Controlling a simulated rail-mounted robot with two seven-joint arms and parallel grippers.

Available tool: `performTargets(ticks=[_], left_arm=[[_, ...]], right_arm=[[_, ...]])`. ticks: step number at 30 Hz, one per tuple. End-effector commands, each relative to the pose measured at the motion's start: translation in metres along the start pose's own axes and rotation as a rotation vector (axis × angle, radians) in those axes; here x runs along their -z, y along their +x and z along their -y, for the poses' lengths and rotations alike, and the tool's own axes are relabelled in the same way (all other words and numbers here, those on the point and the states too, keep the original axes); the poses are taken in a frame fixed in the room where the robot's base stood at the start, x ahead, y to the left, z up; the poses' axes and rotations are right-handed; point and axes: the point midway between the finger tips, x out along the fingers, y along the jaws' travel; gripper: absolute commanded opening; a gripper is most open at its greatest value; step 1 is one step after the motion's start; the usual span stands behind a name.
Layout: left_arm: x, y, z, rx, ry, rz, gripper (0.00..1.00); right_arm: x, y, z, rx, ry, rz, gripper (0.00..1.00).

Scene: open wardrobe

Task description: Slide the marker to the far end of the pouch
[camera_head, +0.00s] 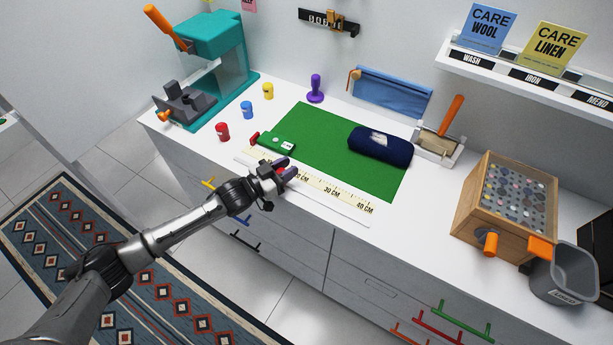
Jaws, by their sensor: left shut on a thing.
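The navy pouch (380,147) lies on the green mat (318,130), towards its right side, with a pale patch on top. A cream ruler (335,191) marked in centimetres runs along the front of the mat. My left gripper (287,169) is at the left part of the ruler, in front and to the left of the pouch. It is shut on a small reddish thing, which I take to be the marker (279,171); the fingers hide most of it. The ruler's marks under the gripper are hidden. My right gripper is out of view.
A small green object (276,144) with a red end lies close behind the gripper. Red (222,131), blue and yellow spools stand to the left. A purple-handled stamp (316,89) stands behind the mat. A wooden box (503,200) stands at right. The ruler right of the gripper is clear.

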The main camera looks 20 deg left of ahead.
Motion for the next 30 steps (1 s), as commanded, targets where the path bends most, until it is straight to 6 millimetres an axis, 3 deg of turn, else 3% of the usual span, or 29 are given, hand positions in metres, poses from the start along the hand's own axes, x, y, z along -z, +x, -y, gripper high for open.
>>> performTargets(ticks=[3, 8, 21, 22, 28, 30], left_arm=[[-0.001, -0.008, 0.019, 0.001, 0.003, 0.001, 0.00], [0.000, -0.013, 0.032, 0.000, 0.001, 0.000, 0.00], [-0.001, -0.015, 0.035, -0.002, -0.002, -0.001, 0.00], [-0.001, -0.015, 0.035, -0.002, -0.002, -0.001, 0.34], [0.000, -0.015, 0.035, -0.002, -0.002, -0.001, 0.53], [0.000, -0.015, 0.035, -0.002, -0.001, -0.001, 0.54]], right_arm=[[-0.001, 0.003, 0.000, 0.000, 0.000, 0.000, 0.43], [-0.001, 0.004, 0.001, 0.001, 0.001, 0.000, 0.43], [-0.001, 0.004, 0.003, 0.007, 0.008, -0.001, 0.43], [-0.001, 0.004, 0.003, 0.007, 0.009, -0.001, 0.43], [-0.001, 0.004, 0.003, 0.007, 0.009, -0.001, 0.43], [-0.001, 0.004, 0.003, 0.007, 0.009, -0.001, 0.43]])
